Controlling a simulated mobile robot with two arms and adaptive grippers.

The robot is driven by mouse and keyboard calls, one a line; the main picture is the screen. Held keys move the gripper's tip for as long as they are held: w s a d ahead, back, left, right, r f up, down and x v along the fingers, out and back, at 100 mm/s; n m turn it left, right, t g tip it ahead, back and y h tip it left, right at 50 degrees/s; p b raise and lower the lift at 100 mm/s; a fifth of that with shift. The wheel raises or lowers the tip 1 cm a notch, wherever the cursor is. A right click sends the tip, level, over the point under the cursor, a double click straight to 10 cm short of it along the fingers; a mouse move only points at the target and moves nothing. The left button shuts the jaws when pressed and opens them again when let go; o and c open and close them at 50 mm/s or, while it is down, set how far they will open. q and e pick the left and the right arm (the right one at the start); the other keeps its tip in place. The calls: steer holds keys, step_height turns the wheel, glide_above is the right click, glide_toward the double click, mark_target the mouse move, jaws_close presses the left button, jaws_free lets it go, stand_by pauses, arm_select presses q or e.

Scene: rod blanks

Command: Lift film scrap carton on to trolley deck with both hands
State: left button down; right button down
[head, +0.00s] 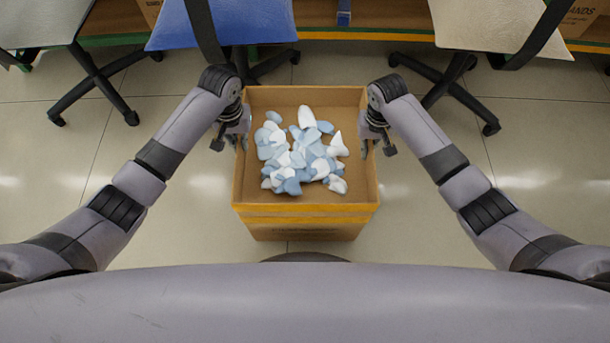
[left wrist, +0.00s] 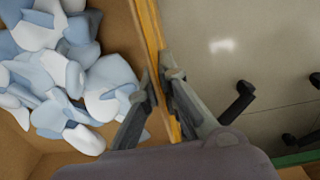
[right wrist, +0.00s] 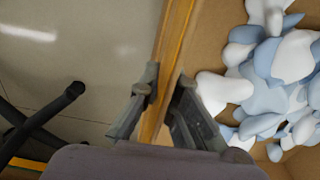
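The film scrap carton (head: 307,222) is an open brown box with an orange band, in the middle of the head view. Pale blue and white scrap pieces (head: 300,155) lie inside it. My left gripper (left wrist: 161,80) straddles the carton's left wall (left wrist: 149,30), one finger inside and one outside, and appears shut on it. My right gripper (right wrist: 168,78) straddles the opposite wall (right wrist: 175,30) the same way and appears shut on it. In the head view, the left gripper (head: 238,138) and right gripper (head: 369,140) sit level with each other. No trolley deck is recognisable.
A blue-seated chair (head: 240,22) and a pale chair (head: 485,22) stand beyond the carton, with another chair (head: 40,22) at far left. Their dark wheeled legs spread over the floor. A bench edge (head: 360,35) runs behind. Tiled floor (head: 180,225) is clear at both sides.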

arm_select(q)
steer(key=shift+r, duration=0.15)
arm_select(e)
steer(key=shift+w+r, duration=0.1)
steer(key=shift+r, duration=0.05)
stand_by(0.6)
